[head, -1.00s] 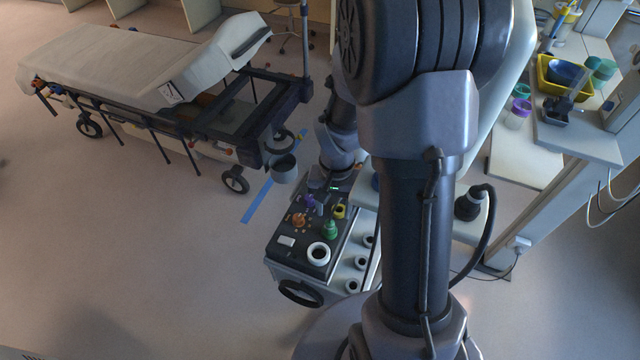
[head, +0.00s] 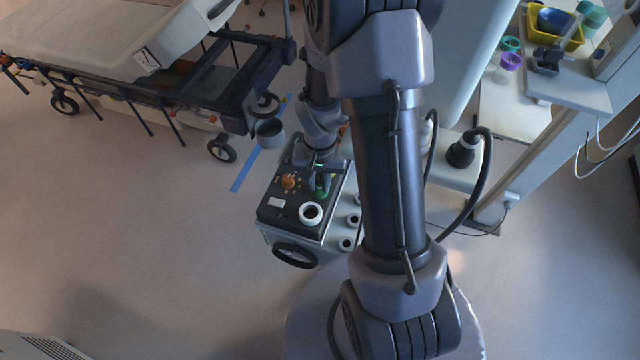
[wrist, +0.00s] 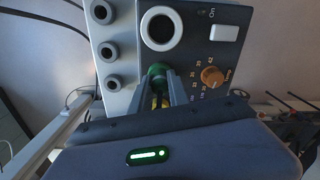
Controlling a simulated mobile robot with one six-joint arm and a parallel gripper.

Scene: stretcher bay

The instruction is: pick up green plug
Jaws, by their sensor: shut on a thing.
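The green plug (head: 321,191) sits on the dark top panel of the wheeled machine (head: 274,217). In the wrist view the green plug (wrist: 157,71) shows its rounded green end between the two fingers. My gripper (head: 319,183) is at the plug, with a finger on each side, shut on it; the gripper also shows in the wrist view (wrist: 164,82). The plug's lower part is partly hidden by the fingers, so I cannot tell whether it is still seated in the panel. Something yellow (wrist: 160,102) shows between the fingers below the green part.
An orange knob (head: 288,181) and a white ring port (head: 311,213) are close by on the panel. Several round ports line the machine's side. Shelves are at right.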

